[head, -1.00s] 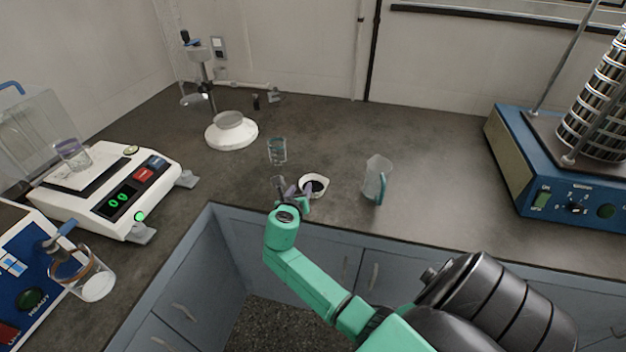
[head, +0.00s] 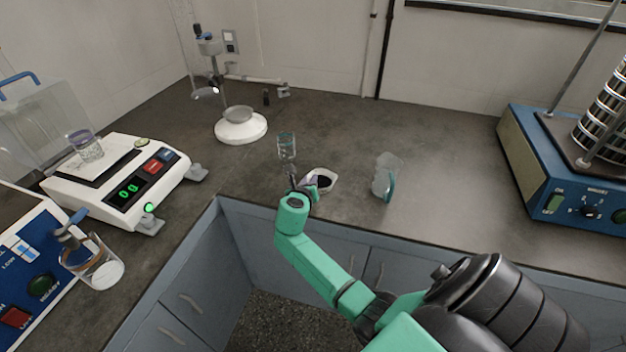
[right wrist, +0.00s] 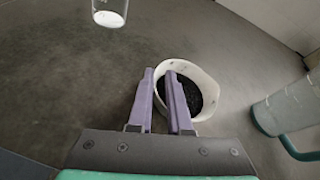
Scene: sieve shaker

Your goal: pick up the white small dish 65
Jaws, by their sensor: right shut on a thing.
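The white small dish (head: 333,184) stands near the counter's front edge, in the middle of the head view, with dark grains inside. It also shows in the right wrist view (right wrist: 211,92), ahead of the fingers. My right gripper (head: 305,183) is at the dish's left side. In the right wrist view its purple fingers (right wrist: 160,78) straddle the left wall, one outside and one inside, and are shut on it. Part of that wall is hidden by the fingers. I cannot tell whether the dish is clear of the counter. My left gripper is not in view.
A glass beaker (head: 287,146) stands just behind the dish, and a pitcher with a green handle (head: 386,177) to its right. A balance (head: 120,180) is at left, a blue sieve shaker (head: 570,185) at right. The counter between pitcher and shaker is clear.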

